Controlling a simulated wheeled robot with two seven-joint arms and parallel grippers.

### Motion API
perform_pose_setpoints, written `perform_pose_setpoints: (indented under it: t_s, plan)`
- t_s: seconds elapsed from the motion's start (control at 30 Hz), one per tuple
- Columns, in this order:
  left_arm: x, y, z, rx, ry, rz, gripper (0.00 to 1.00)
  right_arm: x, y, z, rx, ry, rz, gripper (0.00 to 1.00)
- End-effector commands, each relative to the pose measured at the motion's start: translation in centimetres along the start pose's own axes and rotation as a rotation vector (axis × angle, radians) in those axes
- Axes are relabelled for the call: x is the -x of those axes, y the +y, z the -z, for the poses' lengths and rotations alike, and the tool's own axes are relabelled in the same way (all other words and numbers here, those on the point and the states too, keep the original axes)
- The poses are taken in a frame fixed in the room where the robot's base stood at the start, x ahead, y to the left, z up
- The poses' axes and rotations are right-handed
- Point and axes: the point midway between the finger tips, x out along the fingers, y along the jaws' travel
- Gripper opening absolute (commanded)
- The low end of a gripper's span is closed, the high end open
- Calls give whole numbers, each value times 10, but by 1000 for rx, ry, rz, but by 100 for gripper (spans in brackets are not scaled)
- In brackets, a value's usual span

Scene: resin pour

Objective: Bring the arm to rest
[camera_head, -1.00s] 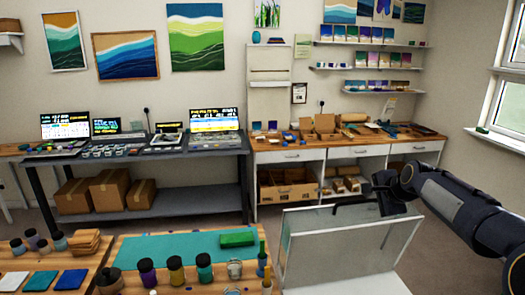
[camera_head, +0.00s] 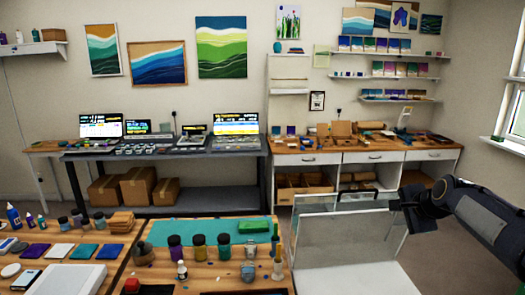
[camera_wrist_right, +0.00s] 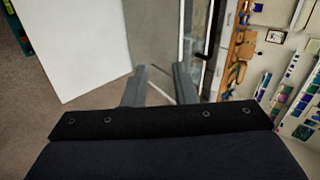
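My right arm comes in from the right in the head view. Its gripper (camera_head: 398,207) is at the right side of a clear-walled box (camera_head: 340,232), whose panels stand above a white base. I cannot tell from the head view whether it touches the panel. My left gripper is in neither view.
A worktable with a teal mat (camera_head: 180,233), several bottles (camera_head: 198,247) and a green block (camera_head: 254,226) stands at front left. A drawer bench (camera_head: 345,158) and a grey desk (camera_head: 165,153) stand along the back wall. Open floor lies between.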

Motion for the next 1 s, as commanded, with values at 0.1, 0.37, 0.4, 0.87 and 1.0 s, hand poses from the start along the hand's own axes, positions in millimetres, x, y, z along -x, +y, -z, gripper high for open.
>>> perform_pose_setpoints:
  t_s: [0.1,0.37,0.4,0.87,1.0]
  plan:
    - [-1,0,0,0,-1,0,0,12,10,-8,44,-16,-9,25]
    - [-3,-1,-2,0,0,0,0,52,45,-34,201,-67,-32,25]
    - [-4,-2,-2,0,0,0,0,60,53,-40,236,-79,-36,25]
    - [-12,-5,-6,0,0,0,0,165,255,-163,922,-309,-61,25]
    - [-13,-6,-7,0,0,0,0,174,308,-189,1085,-365,-58,25]
